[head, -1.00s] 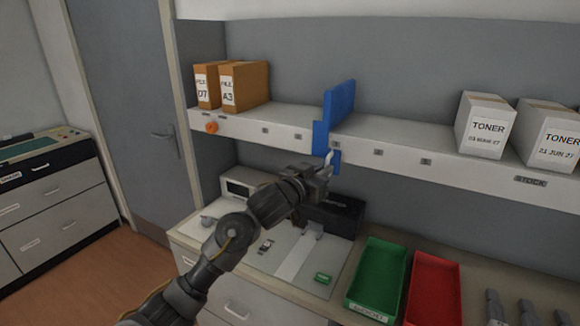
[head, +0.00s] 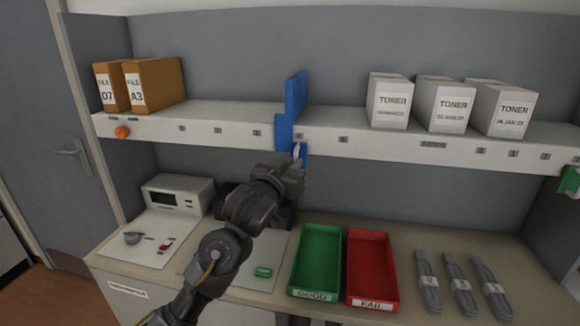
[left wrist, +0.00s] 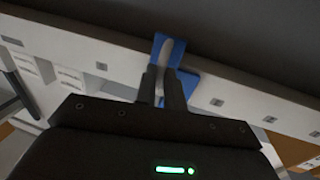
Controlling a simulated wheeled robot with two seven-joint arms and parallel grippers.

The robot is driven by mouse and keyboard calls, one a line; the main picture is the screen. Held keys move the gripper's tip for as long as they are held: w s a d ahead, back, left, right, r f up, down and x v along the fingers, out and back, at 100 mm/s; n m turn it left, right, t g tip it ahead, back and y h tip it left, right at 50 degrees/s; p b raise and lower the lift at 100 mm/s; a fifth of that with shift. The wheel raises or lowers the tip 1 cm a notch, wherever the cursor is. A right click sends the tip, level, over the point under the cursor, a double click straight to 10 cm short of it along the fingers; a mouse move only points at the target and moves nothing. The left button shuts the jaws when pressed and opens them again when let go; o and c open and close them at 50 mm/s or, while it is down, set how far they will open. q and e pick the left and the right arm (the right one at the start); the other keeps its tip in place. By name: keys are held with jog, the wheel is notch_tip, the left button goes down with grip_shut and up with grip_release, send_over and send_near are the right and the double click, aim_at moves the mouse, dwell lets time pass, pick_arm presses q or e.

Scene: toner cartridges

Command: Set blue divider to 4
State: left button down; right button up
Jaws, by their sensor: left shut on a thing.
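The blue divider (head: 291,108) stands upright across the white shelf, its front part hanging over the shelf's front edge. My left gripper (head: 297,158) is below the shelf edge, shut on the divider's lower front part around a pale handle. In the left wrist view the fingers (left wrist: 167,78) close on this handle, with the blue divider (left wrist: 194,86) behind them. My right gripper is not in view.
Orange file boxes (head: 150,85) stand at the shelf's left, near an orange knob (head: 122,132). White toner boxes (head: 445,105) stand to the right; the shelf between divider and toner is bare. Green (head: 318,260) and red (head: 372,270) trays lie on the counter below. A green piece (head: 570,180) is at the right edge.

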pick_arm(q)
jog(key=c, duration=1.5)
grip_release()
jog(key=b+v, duration=0.2)
jog(key=v, duration=0.8)
jog(key=shift+s+a+b, duration=0.2)
jog(key=shift+s+b, duration=0.1)
jog(key=shift+s, duration=0.05)
